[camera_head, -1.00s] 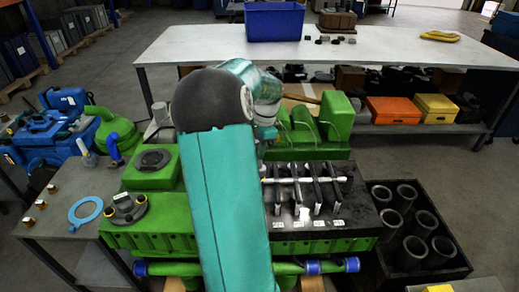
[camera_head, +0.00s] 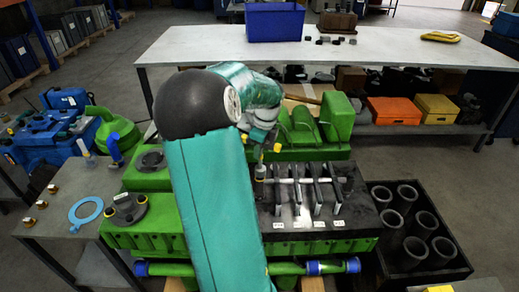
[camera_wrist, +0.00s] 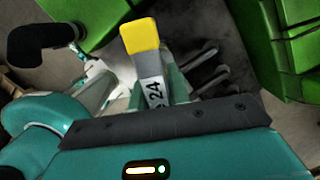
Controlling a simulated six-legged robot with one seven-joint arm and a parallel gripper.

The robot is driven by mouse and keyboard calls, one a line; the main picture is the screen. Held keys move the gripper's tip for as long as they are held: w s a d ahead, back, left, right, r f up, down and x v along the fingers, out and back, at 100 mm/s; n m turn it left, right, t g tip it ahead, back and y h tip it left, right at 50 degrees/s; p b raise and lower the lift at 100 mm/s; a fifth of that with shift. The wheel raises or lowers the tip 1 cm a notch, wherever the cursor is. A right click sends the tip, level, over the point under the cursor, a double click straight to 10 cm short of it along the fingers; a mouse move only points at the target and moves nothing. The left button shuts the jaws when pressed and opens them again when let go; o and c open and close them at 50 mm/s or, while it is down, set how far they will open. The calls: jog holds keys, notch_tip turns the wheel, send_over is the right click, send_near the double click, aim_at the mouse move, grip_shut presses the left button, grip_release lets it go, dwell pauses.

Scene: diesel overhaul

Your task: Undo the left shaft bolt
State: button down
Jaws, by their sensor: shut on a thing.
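My gripper (camera_head: 264,150) hangs over the left end of the shaft (camera_head: 302,181) on the green engine block. It is shut on a tool with a yellow end, marked 24 (camera_wrist: 154,88). In the head view the yellow end (camera_head: 277,147) shows beside the gripper, and a dark and yellow part (camera_head: 260,172) points down below it, close to the shaft's left end. The left shaft bolt itself cannot be made out, and I cannot tell whether the tool touches it. Several dark rocker levers (camera_head: 316,196) stand along the shaft.
A black crate of dark cylinders (camera_head: 412,235) stands right of the engine. A long workbench (camera_head: 200,50) with a blue bin (camera_head: 274,22) stands behind. Green covers (camera_head: 318,130) rise behind the shaft.

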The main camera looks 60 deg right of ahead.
jog(key=m+h, duration=0.1)
jog(key=m, duration=0.6)
jog(key=shift+w, duration=0.1)
jog(key=shift+f, duration=0.15)
dwell(0.6)
